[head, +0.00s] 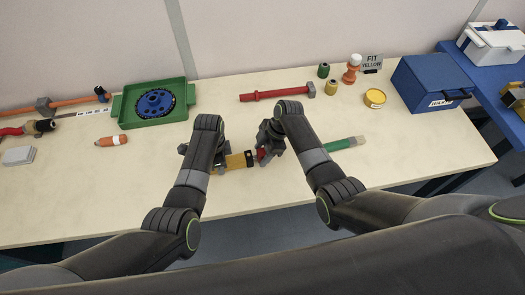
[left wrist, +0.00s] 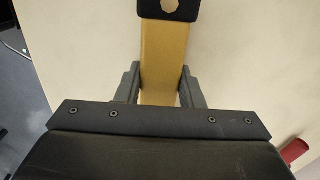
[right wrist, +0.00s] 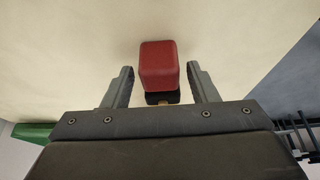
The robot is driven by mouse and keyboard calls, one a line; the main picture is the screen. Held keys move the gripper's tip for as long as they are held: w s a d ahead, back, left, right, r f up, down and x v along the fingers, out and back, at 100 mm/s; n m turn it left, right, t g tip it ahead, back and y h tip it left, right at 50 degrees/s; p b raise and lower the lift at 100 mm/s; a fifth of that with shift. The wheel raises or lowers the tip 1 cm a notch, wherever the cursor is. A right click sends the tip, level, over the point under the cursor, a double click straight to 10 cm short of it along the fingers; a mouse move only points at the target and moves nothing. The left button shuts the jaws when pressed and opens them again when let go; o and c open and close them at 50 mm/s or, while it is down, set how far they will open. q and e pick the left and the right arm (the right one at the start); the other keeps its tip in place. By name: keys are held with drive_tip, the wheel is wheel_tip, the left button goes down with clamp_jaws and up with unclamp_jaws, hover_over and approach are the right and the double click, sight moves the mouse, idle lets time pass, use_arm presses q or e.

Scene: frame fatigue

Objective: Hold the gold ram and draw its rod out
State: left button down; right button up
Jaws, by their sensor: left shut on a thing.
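The gold ram (head: 235,161) lies at the table's front middle, its body running left to right, with a dark end cap (head: 249,158). My left gripper (left wrist: 160,90) has its fingers against both sides of the gold body (left wrist: 162,60); the dark cap with a hole (left wrist: 168,10) shows beyond. A red block (head: 261,154) sits at the ram's right end. In the right wrist view the red block (right wrist: 158,66) is between the fingers of my right gripper (right wrist: 162,78), with gaps on both sides; the dark cap shows behind it. No bare rod can be made out.
A green-handled tool (head: 343,144) lies just right of my right gripper. Behind are a green tray (head: 125,107), an orange stubby piece (head: 111,141), a red rod (head: 275,93), a yellow tin (head: 374,98) and a blue box (head: 425,85).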

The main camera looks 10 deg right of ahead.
use_arm(q)
drive_tip(key=shift+s+a+f, duration=0.1)
drive_tip(key=shift+s+f, duration=0.05)
drive_tip(key=shift+f, duration=0.05)
use_arm(e)
clamp_jaws()
use_arm(q)
drive_tip(key=shift+a, duration=0.15)
use_arm(e)
drive_tip(key=d, duration=0.9)
drive_tip(key=shift+w+d, duration=0.35)
drive_tip(key=shift+c, duration=0.9)
unclamp_jaws()
drive_tip(key=o, duration=0.3)
use_arm(q)
drive_tip(key=shift+d, duration=0.2)
use_arm(e)
drive_tip(key=v, duration=1.2)
drive_tip(key=shift+a+r, duration=0.1)
